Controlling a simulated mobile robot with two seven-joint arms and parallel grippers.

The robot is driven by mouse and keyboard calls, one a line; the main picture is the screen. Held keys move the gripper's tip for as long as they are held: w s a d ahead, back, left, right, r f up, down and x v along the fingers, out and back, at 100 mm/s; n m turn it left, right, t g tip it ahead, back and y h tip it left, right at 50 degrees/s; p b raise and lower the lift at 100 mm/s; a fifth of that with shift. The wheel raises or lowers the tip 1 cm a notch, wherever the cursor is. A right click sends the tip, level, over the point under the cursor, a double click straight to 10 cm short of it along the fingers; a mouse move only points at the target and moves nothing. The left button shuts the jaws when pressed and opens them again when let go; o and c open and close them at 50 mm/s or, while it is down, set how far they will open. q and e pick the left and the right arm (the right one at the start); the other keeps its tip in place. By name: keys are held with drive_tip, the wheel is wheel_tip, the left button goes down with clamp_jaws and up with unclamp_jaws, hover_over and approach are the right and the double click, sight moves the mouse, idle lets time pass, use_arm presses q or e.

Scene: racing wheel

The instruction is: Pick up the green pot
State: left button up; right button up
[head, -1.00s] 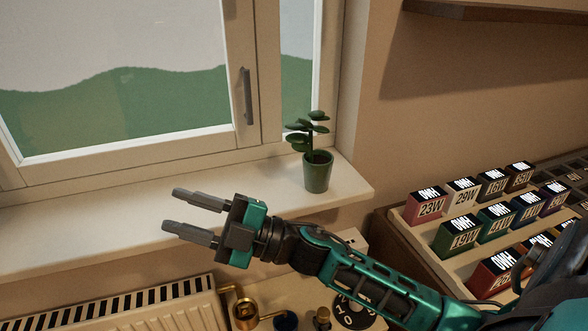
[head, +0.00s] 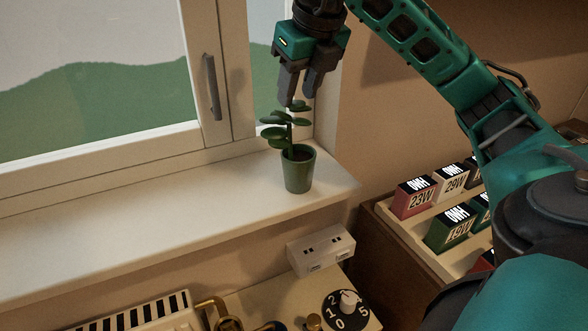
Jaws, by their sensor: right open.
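The green pot (head: 299,174) holds a small leafy plant (head: 288,130) and stands upright on the white windowsill (head: 150,216), near the sill's right end. My right gripper (head: 298,100) is above the pot, pointing down, with its fingers apart and nothing between them. Its fingertips are close to the plant's top leaves; I cannot tell whether they touch. My left gripper is not in view.
The window frame and its handle (head: 212,87) are behind the sill. Boxes with labels (head: 414,197) stand in a rack at the right. A white socket box (head: 320,250) and a numbered dial (head: 345,308) are below the sill. The sill left of the pot is clear.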

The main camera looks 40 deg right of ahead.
sight(288, 134)
drive_tip(key=b+x, duration=0.1)
drive_tip(key=x, duration=0.5)
drive_tip(key=shift+w+f, duration=0.1)
drive_tip(key=shift+f, duration=0.3)
drive_tip(key=shift+s+b+x, duration=0.15)
drive_tip(key=shift+x, duration=1.2)
drive_tip(key=shift+s+b+x, duration=0.1)
drive_tip(key=shift+b+x, duration=0.05)
drive_tip(key=shift+x, duration=1.15)
drive_tip(key=shift+a+f, duration=0.1)
drive_tip(key=shift+a, duration=0.05)
drive_tip(key=shift+c, duration=0.3)
clamp_jaws()
